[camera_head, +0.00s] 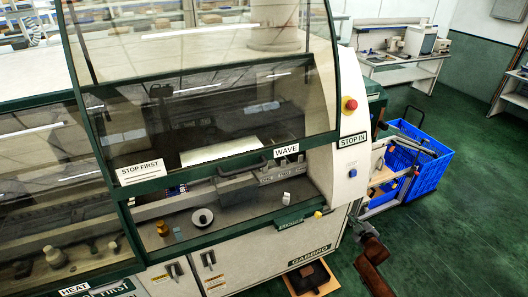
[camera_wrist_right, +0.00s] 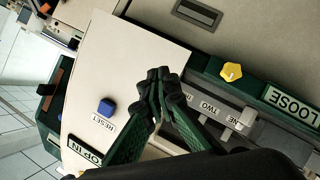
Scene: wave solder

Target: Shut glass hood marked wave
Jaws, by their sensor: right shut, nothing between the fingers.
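The glass hood marked WAVE (camera_head: 230,110) is a green-framed clear panel on the machine's front. It stands raised, with its lower edge above the open work bay (camera_head: 225,205). A dark handle (camera_head: 245,167) sits at that edge beside the WAVE label (camera_head: 286,151). My right gripper (camera_head: 361,230) is low at the machine's right front corner, below and apart from the hood. In the right wrist view its dark green fingers (camera_wrist_right: 164,83) are together and empty, in front of the cream side panel. My left gripper is not in view.
The side panel has a red stop button (camera_head: 350,104) and a blue RESET button (camera_wrist_right: 107,107). A yellow knob (camera_wrist_right: 231,72) is beside the LOOSE label (camera_wrist_right: 290,103). The bay holds a white roll (camera_head: 202,217). A blue crate (camera_head: 425,165) stands right; green floor is clear beyond.

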